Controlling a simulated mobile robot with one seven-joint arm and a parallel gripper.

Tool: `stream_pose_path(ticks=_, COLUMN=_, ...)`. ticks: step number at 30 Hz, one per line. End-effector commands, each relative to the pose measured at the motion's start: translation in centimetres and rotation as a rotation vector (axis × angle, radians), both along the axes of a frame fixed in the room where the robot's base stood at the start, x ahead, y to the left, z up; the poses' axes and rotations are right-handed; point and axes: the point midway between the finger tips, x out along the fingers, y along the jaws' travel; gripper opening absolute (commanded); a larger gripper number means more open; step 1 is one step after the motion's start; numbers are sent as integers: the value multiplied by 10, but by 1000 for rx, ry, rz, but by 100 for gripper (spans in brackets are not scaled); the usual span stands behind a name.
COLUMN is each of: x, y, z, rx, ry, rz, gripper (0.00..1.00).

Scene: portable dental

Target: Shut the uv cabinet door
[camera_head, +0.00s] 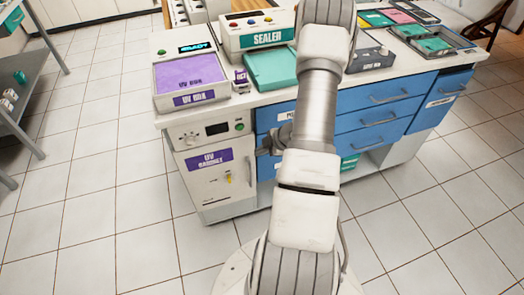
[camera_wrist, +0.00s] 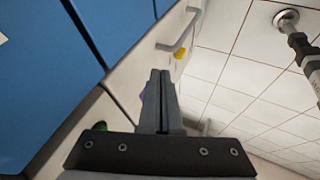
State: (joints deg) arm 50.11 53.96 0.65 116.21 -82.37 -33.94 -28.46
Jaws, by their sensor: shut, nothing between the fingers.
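The UV cabinet (camera_head: 190,135) is the white unit at the left end of the counter. Its white door (camera_head: 210,195) carries a purple label, a yellow mark and a vertical handle (camera_head: 250,168) on the right side. The door looks about flush with the front in the head view; I cannot tell whether it is fully shut. My gripper (camera_head: 261,151) is shut and empty, near the door's upper right side. In the wrist view my fingers (camera_wrist: 160,76) are together in front of a white panel, with the handle (camera_wrist: 180,30) beyond them. I cannot tell whether they touch it.
Blue drawers (camera_head: 375,112) stand right of the cabinet, partly behind my arm. A UV box (camera_head: 190,78) and a sealer (camera_head: 258,32) sit on the counter. A grey shelf (camera_head: 18,120) stands at the far left. The tiled floor (camera_head: 100,190) before the cabinet is clear.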

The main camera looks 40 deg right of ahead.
Motion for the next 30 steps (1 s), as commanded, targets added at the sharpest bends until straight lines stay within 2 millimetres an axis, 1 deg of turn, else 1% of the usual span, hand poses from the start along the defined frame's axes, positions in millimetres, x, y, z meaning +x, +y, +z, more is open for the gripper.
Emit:
stream_pose_path(ticks=1, x=1, y=1, z=0, rx=0, ry=1, rz=1, gripper=0)
stream_pose_path(ticks=3, x=-10, y=-4, z=21, rx=-4, ry=-2, rz=-2, gripper=0)
stream_pose_path(ticks=6, x=-24, y=-8, z=40, rx=-3, ry=-1, rz=-3, gripper=0)
stream_pose_path(ticks=9, x=-37, y=-12, z=56, rx=-3, ry=-1, rz=-1, gripper=0)
stream_pose_path(ticks=12, x=-46, y=-14, z=68, rx=-1, ry=0, rz=-1, gripper=0)
stream_pose_path(ticks=16, x=-54, y=-17, z=77, rx=-1, ry=0, rz=-1, gripper=0)
stream_pose_path(ticks=23, x=-57, y=-17, z=80, rx=0, ry=1, rz=0, gripper=0)
stream_pose_path(ticks=27, x=-56, y=-18, z=82, rx=-5, ry=1, rz=-2, gripper=0)
stream_pose_path(ticks=29, x=-51, y=-19, z=89, rx=-20, ry=1, rz=-12, gripper=0)
stream_pose_path(ticks=30, x=-47, y=-21, z=96, rx=-35, ry=5, rz=-25, gripper=0)
